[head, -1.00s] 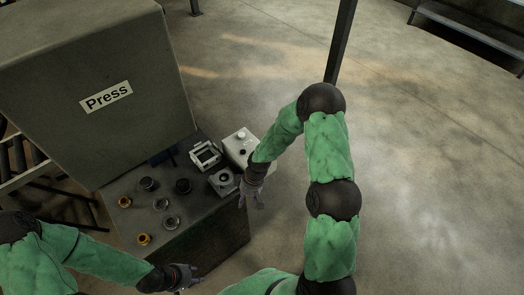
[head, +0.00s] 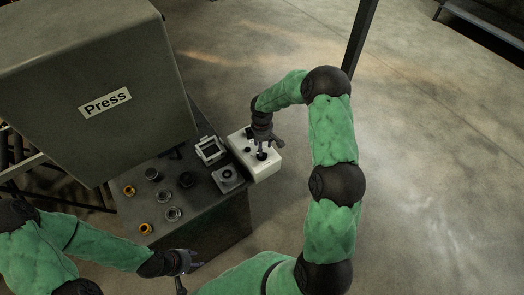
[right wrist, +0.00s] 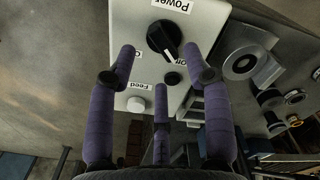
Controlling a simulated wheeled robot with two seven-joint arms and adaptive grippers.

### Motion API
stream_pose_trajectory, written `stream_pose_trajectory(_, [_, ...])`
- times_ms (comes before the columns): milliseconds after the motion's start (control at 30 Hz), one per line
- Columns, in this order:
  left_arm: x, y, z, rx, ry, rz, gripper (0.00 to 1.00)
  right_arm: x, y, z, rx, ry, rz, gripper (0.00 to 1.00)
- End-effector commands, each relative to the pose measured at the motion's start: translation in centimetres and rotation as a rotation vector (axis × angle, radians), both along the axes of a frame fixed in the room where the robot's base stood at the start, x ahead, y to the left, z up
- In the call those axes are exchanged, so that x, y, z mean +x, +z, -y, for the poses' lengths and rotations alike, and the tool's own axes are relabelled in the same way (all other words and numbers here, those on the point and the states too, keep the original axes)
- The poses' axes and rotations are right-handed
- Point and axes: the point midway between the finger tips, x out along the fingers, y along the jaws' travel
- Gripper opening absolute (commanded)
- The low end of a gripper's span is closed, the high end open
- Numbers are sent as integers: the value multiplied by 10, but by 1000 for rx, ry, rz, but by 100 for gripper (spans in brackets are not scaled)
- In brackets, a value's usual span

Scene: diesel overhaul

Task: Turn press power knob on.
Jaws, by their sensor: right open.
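The white press control box (head: 268,166) stands at the right end of the press table. In the right wrist view, the box (right wrist: 123,20) shows upside down, with a round black power knob (right wrist: 165,40) under the "Power" label. My right gripper (head: 264,150) is over the box. In the right wrist view, its open fingers (right wrist: 164,75) spread on both sides below the knob, with nothing between them. My left gripper (head: 185,271) is open and empty in front of the table.
Below the knob in the right wrist view are a small black button (right wrist: 172,79) and a white button (right wrist: 137,104) by the "Feed" label. Grey fixtures (head: 211,149) and several rings stand left of the box. The large press housing (head: 95,80) rises behind. Floor at right is clear.

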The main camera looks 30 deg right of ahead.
Motion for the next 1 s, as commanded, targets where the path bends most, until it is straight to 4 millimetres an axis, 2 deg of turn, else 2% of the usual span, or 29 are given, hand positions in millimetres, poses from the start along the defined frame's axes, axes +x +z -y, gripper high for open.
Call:
stream_pose_trajectory(100, [0, 0, 0, 0, 0, 0, 40, -1, -19, 0, 2, -1, -2, 50])
stream_pose_trajectory(300, [0, 0, 0, 0, 0, 0, 40, 0, -37, 0, 0, -1, 0, 50])
stream_pose_trajectory(667, [0, 0, 0, 0, 0, 0, 40, 0, -42, 0, 1, -2, 1, 50])
stream_pose_trajectory(833, [0, 0, 0, 0, 0, 0, 40, 0, -41, 0, 1, -1, 1, 5])
stream_pose_trajectory(867, [0, 0, 0, 0, 0, 0, 40, 0, -41, 0, 1, -1, 1, 0])
stream_pose_trajectory(1000, [0, 0, 0, 0, 0, 0, 40, 0, -41, 0, 1, -2, 1, 0])
